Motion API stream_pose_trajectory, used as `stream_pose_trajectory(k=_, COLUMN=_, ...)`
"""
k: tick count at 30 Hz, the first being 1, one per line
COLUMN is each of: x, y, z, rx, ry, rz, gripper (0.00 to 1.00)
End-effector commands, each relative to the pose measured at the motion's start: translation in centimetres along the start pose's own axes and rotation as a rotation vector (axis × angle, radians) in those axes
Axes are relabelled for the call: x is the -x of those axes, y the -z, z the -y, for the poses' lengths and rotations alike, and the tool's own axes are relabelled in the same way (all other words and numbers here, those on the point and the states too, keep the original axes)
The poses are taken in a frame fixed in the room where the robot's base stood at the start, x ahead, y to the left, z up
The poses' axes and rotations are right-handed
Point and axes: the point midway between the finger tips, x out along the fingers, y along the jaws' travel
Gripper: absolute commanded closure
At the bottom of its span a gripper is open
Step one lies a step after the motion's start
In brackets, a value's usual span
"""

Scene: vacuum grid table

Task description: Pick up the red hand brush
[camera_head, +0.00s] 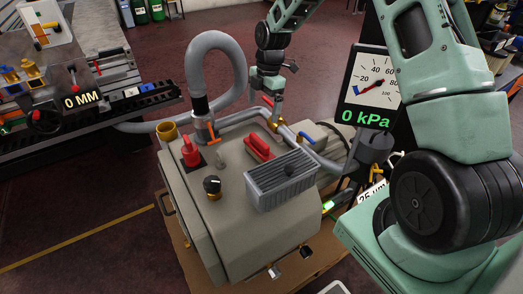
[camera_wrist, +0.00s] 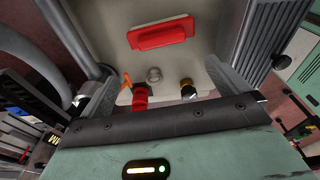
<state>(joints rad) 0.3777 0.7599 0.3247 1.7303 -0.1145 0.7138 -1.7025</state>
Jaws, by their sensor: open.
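The red hand brush (camera_head: 258,148) lies on the beige top of the machine, left of the grey finned block. In the wrist view the red brush (camera_wrist: 162,34) lies flat beyond my fingertips, near the top of the picture. My gripper (camera_head: 277,112) is above and behind the brush in the head view, its fingers seen nearly edge-on. In the wrist view my gripper (camera_wrist: 161,75) is open and empty, with one finger at each side. The brush is apart from both fingers.
A red knob (camera_head: 190,152), black knob (camera_head: 212,187) and orange handle (camera_head: 210,135) stand near the brush. The finned block (camera_head: 281,180) is close on its right. A grey hose (camera_head: 215,42) arches behind left. A gauge reading 0 kPa (camera_head: 372,88) stands at the right.

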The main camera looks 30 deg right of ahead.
Motion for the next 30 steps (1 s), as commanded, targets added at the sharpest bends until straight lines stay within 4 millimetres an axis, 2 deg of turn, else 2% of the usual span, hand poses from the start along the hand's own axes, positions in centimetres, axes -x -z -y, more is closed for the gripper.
stream_pose_trajectory(k=3, x=-2.7, y=0.1, z=0.1, rx=0.001, ry=0.005, rz=-0.001, gripper=0.00)
stream_pose_trajectory(k=10, x=-7.0, y=0.1, z=0.1, rx=-0.001, ry=0.004, rz=0.000, gripper=0.00)
stream_pose_trajectory(k=19, x=-9.3, y=0.0, z=0.2, rx=-0.001, ry=0.002, rz=0.000, gripper=0.00)
stream_pose_trajectory(k=27, x=-13.1, y=-0.3, z=0.4, rx=-0.002, ry=0.003, rz=0.000, gripper=0.00)
stream_pose_trajectory(k=30, x=-13.7, y=-0.4, z=0.3, rx=-0.002, ry=0.000, rz=0.001, gripper=0.00)
